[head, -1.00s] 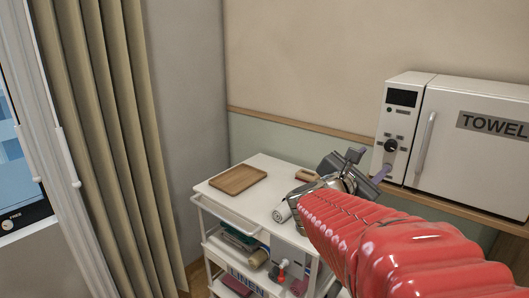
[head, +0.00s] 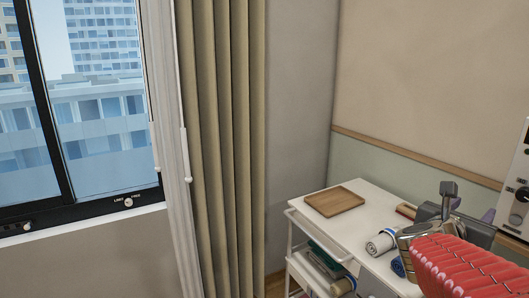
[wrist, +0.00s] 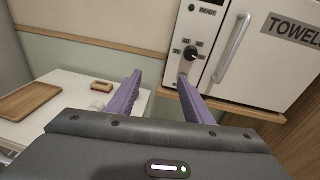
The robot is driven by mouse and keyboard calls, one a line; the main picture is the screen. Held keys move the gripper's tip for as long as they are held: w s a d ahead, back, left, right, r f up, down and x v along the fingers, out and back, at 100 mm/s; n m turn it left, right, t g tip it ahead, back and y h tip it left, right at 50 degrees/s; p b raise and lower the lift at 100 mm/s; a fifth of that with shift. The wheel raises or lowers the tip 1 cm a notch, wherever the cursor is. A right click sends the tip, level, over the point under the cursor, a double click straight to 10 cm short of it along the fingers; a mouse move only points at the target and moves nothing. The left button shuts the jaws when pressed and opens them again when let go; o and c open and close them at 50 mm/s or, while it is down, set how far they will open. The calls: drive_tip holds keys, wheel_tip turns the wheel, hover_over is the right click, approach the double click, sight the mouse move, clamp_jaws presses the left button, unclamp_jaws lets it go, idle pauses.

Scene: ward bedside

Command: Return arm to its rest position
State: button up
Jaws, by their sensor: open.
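My gripper (wrist: 158,95) shows in the wrist view with its two purple fingers apart and nothing between them. It points toward the lower left of the white towel cabinet (wrist: 262,75) and its dial, apart from them as far as I can tell. In the head view my gripper (head: 468,203) is at the lower right, above the right side of the white trolley (head: 340,233). My red-sleeved arm reaches in from the lower right corner and hides part of the trolley.
A wooden tray (head: 334,201) lies on the trolley's top, with a rolled white towel (head: 381,244) and a blue roll (head: 398,266) nearer the arm. A brush-like block (wrist: 102,86) is there too. A beige curtain (head: 222,130) and a window (head: 85,110) stand at left.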

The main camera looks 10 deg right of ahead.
drive_tip(key=w+a+f+n+t+y, duration=0.1)
drive_tip(key=w+a+f+n+y, duration=0.2)
drive_tip(key=a+n, duration=0.45)
drive_tip(key=w+a+f+n+t+y, duration=0.1)
drive_tip(key=a+f+n+y, duration=0.3)
drive_tip(key=n, duration=0.6)
drive_tip(key=w+a+f+n+t+y, duration=0.15)
drive_tip(key=a+n+y, duration=0.25)
drive_tip(key=a+n, duration=0.4)
drive_tip(key=s+a+f+n+g+y, duration=0.1)
drive_tip(key=s+a+f+n+g, duration=0.2)
drive_tip(key=s+a+n, duration=0.4)
drive_tip(key=s+a+f+n+g+y, duration=0.2)
drive_tip(key=s+a+n, duration=0.5)
drive_tip(key=s+n, duration=0.4)
wheel_tip(320, 180, down, 2)
drive_tip(key=n+g, duration=0.1)
drive_tip(key=n, duration=0.3)
drive_tip(key=shift+s+a+f+y, duration=0.15)
drive_tip(key=shift+a+y, duration=0.15)
drive_tip(key=shift+a, duration=0.1)
drive_tip(key=shift+c, duration=0.4)
